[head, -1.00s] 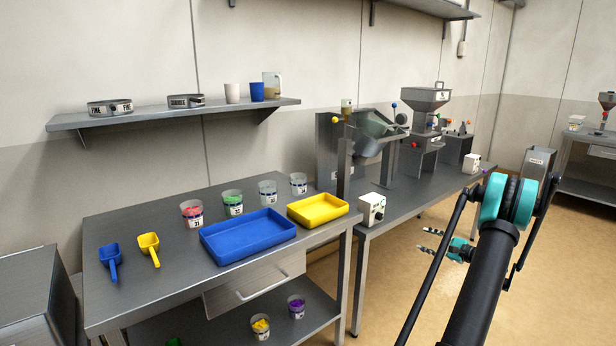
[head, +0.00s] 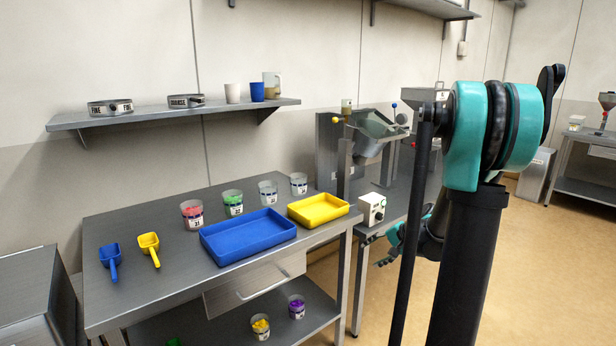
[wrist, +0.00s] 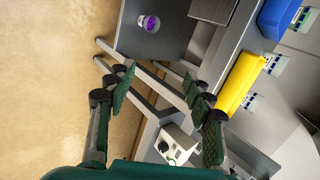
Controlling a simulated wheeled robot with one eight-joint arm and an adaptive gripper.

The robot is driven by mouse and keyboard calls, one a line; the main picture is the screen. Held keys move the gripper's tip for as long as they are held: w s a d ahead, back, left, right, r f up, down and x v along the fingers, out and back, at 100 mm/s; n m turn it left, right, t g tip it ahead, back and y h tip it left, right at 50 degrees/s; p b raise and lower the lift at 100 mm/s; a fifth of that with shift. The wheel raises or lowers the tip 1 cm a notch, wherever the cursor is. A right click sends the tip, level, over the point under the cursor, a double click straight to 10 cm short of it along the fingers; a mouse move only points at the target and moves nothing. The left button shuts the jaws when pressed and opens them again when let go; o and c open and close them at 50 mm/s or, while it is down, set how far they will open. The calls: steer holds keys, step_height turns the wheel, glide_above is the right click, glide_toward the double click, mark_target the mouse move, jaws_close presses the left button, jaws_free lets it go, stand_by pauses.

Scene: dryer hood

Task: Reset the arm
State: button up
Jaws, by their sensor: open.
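My arm stands at the right of the head view, its teal joint raised high. My gripper (head: 386,262) is partly hidden behind the arm, just right of the front table's end and below the white control box (head: 371,209). In the wrist view my gripper (wrist: 160,85) has its two green-padded fingers spread wide. Nothing is between them; the floor and table legs show beyond. The gripper is apart from the tables.
The front table (head: 150,290) holds a blue tray (head: 248,253), a yellow tray (head: 318,222), two scoops and several cups. A purple-filled cup (wrist: 149,23) is on its lower shelf. Open floor (head: 560,260) lies to the right.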

steer(key=s+a+f+n+h, duration=0.1)
steer(key=s+f+n+h, duration=0.1)
steer(key=s, duration=1)
steer(key=s+a+f+n+g+h, duration=0.1)
steer(key=s+n+h, duration=0.3)
steer(key=s, duration=0.9)
steer(key=f+n, duration=0.1)
steer(key=n, duration=0.2)
steer(key=shift+s+a+g, duration=0.3)
steer(key=shift+a, duration=0.05)
